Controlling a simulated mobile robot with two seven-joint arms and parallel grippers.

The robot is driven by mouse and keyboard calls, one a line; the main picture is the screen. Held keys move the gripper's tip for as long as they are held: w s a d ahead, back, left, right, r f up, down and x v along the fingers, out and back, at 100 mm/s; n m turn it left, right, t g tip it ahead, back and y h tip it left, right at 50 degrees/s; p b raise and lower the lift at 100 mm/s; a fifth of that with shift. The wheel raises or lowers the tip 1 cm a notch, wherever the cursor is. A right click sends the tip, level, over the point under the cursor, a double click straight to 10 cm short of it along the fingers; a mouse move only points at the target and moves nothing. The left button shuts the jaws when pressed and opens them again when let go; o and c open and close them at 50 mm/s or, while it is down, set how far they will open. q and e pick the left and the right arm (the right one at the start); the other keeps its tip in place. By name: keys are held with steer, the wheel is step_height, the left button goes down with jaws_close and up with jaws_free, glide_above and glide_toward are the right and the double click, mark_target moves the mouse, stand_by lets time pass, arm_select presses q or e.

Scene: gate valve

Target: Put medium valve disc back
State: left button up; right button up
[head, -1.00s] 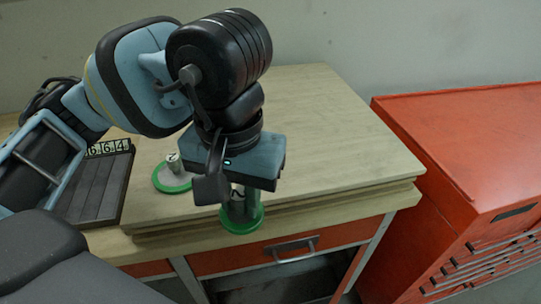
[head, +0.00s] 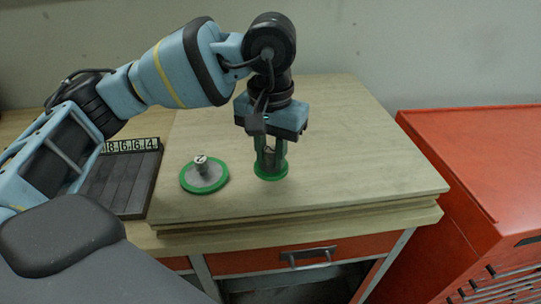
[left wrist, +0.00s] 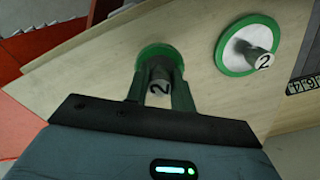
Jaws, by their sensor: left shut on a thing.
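My left gripper (head: 270,150) points down over the wooden table and is shut on the stem of a green-rimmed valve disc (head: 270,172). In the left wrist view this held disc (left wrist: 152,52) shows between the fingers, its stem end marked 2. I cannot tell whether its rim touches the board. A second disc, wider, with a green rim and pale face (head: 204,178), lies to the left of it with its stem up. It also shows in the left wrist view (left wrist: 232,58), its stem marked 2. My right gripper is out of view.
A dark slotted block (head: 120,185) with white number tiles (head: 132,146) lies left of the discs. The wooden board (head: 370,170) is clear to the right. A red tool cabinet (head: 465,150) stands right of the table. A drawer handle (head: 308,255) juts from the table front.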

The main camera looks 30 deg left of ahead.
mark_target(272, 159)
arm_select(q)
steer(key=shift+w+a, duration=0.35)
steer(key=shift+w, duration=0.5)
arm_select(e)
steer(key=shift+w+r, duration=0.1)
arm_select(q)
steer(key=shift+w, duration=0.1)
steer(key=shift+w+a, duration=0.25)
steer(key=shift+w, duration=0.1)
step_height(272, 159, down, 3)
steer(key=shift+s+f+p, duration=0.1)
steer(key=shift+f+p, duration=0.05)
steer(key=shift+p, duration=0.25)
steer(key=shift+f, duration=0.15)
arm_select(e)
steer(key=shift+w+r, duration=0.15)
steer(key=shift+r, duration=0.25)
arm_select(q)
steer(key=shift+f, duration=0.15)
steer(key=shift+f, duration=0.1)
steer(key=o, duration=1)
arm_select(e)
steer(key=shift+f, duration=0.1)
